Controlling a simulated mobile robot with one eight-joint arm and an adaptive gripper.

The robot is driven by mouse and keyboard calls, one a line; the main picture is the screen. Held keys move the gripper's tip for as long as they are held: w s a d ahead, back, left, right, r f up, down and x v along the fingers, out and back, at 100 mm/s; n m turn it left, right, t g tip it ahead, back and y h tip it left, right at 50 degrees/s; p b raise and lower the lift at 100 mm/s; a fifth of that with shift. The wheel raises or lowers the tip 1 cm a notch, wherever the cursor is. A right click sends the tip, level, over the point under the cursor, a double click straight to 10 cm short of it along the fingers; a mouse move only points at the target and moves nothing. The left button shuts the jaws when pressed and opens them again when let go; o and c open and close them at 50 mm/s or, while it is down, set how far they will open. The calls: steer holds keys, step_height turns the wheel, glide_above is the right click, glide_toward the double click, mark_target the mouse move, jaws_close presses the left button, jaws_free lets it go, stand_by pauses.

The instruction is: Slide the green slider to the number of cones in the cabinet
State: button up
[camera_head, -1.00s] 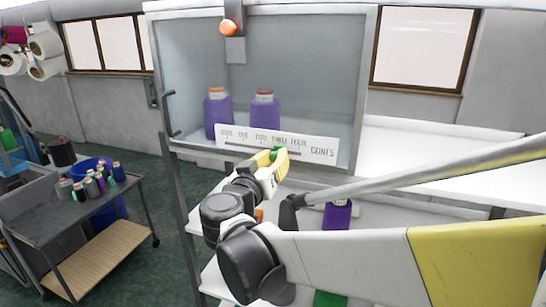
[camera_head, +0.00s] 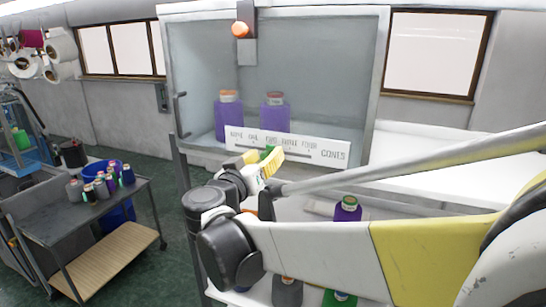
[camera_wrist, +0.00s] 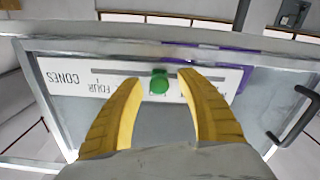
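The cabinet (camera_head: 345,85) holds two purple cones, the left one (camera_head: 229,118) and the right one (camera_head: 275,112), standing on its floor. A white number strip (camera_head: 335,147) on its front edge reads from NONE to FOUR, then CONES. The green slider (camera_head: 267,152) sits on the strip's track, appearing in line with TWO. In the wrist view the strip is upside down and the slider (camera_wrist: 159,82) stands between my gripper's yellow fingers (camera_wrist: 160,80). A gap shows on each side of it. The fingers hide some of the labels. My gripper (camera_head: 270,157) is open around the slider.
An orange ball-ended part (camera_head: 240,29) hangs at the cabinet's top. A dark handle (camera_head: 181,115) is on its left. More cones stand below, including a purple one (camera_head: 347,209). A cart (camera_head: 80,215) with several spools is at left.

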steer(key=v, duration=1.2)
